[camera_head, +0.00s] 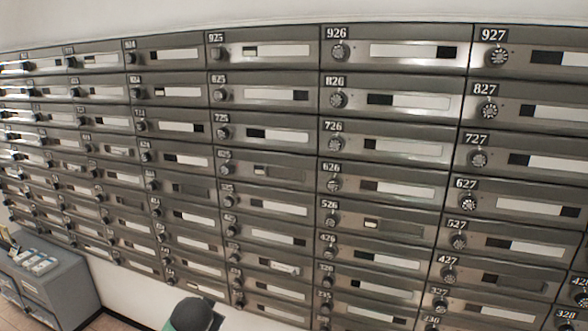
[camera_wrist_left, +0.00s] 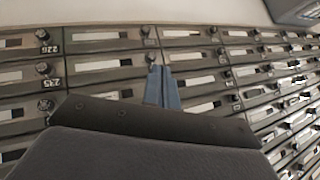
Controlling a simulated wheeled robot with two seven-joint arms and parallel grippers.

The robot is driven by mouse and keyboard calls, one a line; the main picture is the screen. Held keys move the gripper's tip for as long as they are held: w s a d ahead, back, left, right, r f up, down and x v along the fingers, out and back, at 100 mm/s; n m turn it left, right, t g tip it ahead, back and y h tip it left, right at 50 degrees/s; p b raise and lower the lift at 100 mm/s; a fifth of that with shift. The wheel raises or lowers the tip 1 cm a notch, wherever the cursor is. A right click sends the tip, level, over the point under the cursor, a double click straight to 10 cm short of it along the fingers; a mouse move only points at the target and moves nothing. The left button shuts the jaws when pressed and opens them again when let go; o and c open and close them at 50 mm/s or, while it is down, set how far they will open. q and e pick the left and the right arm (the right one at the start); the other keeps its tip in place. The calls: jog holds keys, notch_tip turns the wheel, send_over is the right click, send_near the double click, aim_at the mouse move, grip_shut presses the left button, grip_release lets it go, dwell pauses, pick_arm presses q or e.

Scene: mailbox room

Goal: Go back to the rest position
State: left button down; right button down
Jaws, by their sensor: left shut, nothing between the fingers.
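My left gripper (camera_wrist_left: 162,88) shows in the left wrist view as two blue-grey fingers. They are pressed together with nothing between them. They point toward a wall of metal mailboxes (camera_wrist_left: 205,55). I cannot tell how far the fingertips are from the mailbox fronts. The same wall of numbered mailboxes (camera_head: 265,130) fills most of the head view. Neither gripper's fingers show in the head view. My right gripper is in neither view.
Each mailbox has a round dial and a slot or label strip. A grey cabinet (camera_head: 62,285) with small items on top stands at the lower left. White wall (camera_head: 130,295) shows below the mailboxes, with a strip of tiled floor at the bottom left.

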pick_arm(q)
jog(key=s+d+f+g+h, duration=0.1)
jog(key=s+d+f+g, duration=0.1)
jog(key=s+f, duration=0.7)
jog(key=s+d+f+n+g, duration=0.1)
jog(key=s+d+f+g, duration=0.2)
jog(key=s+f, duration=0.6)
jog(key=s+d+f+n+g+h, duration=0.1)
jog(key=s+f, duration=0.8)
jog(key=s, duration=1.2)
jog(key=shift+s+d+f+g+h, duration=0.3)
jog(key=shift+d+g, duration=0.4)
jog(key=shift+d, duration=0.45)
